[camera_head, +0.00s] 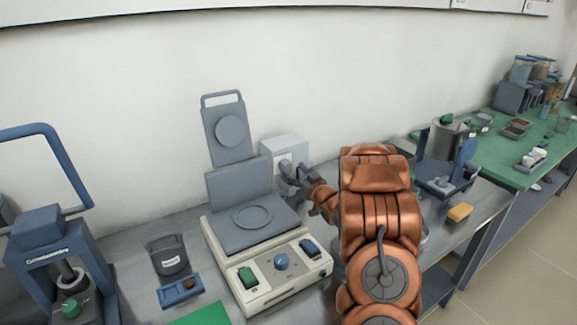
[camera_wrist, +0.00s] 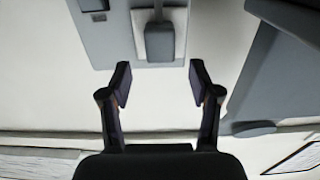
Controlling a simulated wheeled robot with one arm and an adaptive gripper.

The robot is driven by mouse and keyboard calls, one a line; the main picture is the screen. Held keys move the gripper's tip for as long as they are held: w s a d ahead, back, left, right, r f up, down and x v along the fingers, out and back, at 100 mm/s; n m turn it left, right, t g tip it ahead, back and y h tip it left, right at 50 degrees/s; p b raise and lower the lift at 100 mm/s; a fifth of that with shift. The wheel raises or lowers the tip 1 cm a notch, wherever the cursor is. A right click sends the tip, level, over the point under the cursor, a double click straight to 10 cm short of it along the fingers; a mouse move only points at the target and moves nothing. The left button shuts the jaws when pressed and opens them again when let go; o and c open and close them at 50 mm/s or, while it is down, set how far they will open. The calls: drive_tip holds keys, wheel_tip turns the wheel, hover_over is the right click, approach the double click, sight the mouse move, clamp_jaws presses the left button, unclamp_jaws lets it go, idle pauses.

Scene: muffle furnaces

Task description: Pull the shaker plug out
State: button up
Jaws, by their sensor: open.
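In the wrist view, a dark grey plug (camera_wrist: 160,42) sits on a lighter grey plate, with a cord or stem running up from it. My gripper (camera_wrist: 160,82) is open. Its two fingertips are apart, one on each side below the plug in the picture, with nothing between them. In the head view, my gripper (camera_head: 291,180) is at the front of a white box (camera_head: 284,149) against the wall. The plug cannot be made out clearly there behind the fingers. A cream device with a grey top (camera_head: 262,268), perhaps the shaker, stands just left of my gripper.
The cream device's raised grey panel (camera_head: 229,135) stands close left of the gripper. A dark cup (camera_head: 168,258) and a blue tray (camera_head: 180,291) are further left. A yellow block (camera_head: 459,213) and a grey-blue stand (camera_head: 445,180) are right of my arm. A green bench top (camera_head: 510,150) lies beyond.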

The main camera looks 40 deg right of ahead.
sight(289, 166)
drive_tip(key=shift+w+d+p, duration=0.1)
drive_tip(key=shift+w+p, duration=0.5)
drive_tip(key=shift+w, duration=1.9)
drive_tip(key=shift+c, duration=0.3)
clamp_jaws()
